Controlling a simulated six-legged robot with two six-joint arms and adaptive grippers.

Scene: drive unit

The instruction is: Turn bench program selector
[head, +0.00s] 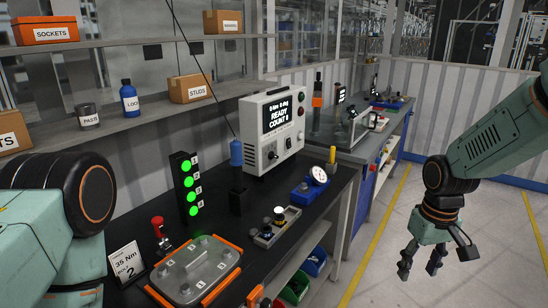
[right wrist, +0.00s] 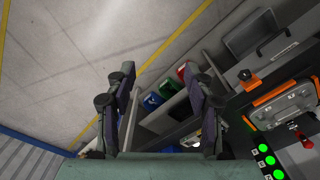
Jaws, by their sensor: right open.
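A white bench controller (head: 272,130) stands at the back of the black bench, its screen (head: 284,113) reading "READY COUNT 0". A small dark knob (head: 272,155) sits low on its front, probably the program selector; its pointer is too small to read. My right gripper (head: 422,268) hangs over the floor, right of the bench and well apart from the controller. It is open and empty, with both fingers spread in the right wrist view (right wrist: 165,78). The controller is not seen in the right wrist view. My left arm shows at the left edge; its gripper is out of view.
A blue-topped tool (head: 236,155) stands before the controller. A light stack (head: 187,185) shows several green lamps. An orange-edged fixture (head: 198,270), a red lever (head: 160,232), a parts tray (head: 274,226) and a dial gauge (head: 318,175) occupy the bench. Floor (head: 385,250) is clear.

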